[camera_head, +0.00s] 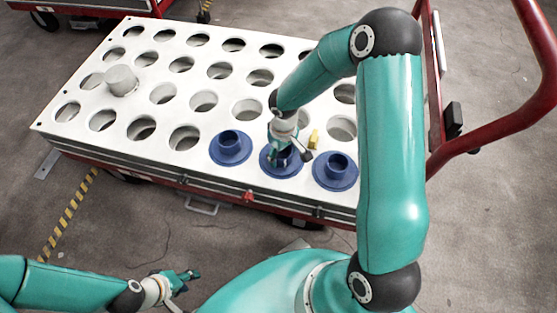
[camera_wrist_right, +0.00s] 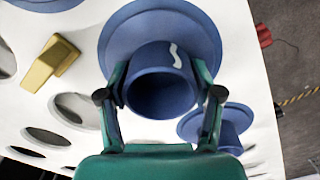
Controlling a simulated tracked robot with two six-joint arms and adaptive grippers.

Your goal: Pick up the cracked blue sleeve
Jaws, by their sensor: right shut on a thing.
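Three blue flanged sleeves stand along the front edge of the white holed tray top (camera_head: 205,171). The middle one is the cracked blue sleeve (camera_head: 268,165); in the right wrist view this sleeve (camera_wrist_right: 160,95) has a pale jagged line on its side. My right gripper (camera_head: 287,150) has a finger on each side of its collar and is shut on it; the fingers also show in the right wrist view (camera_wrist_right: 160,78). The flange appears to be at the tray surface. My left gripper (camera_head: 187,284) is at the bottom left, away from the tray, empty with fingers apart.
The left sleeve (camera_head: 230,147) and right sleeve (camera_head: 336,171) stand close on either side. A yellow block (camera_head: 314,139) is just behind, also in the wrist view (camera_wrist_right: 55,65). A grey cylinder (camera_head: 121,80) stands at the left. A red cart handle (camera_head: 520,115) rises at the right.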

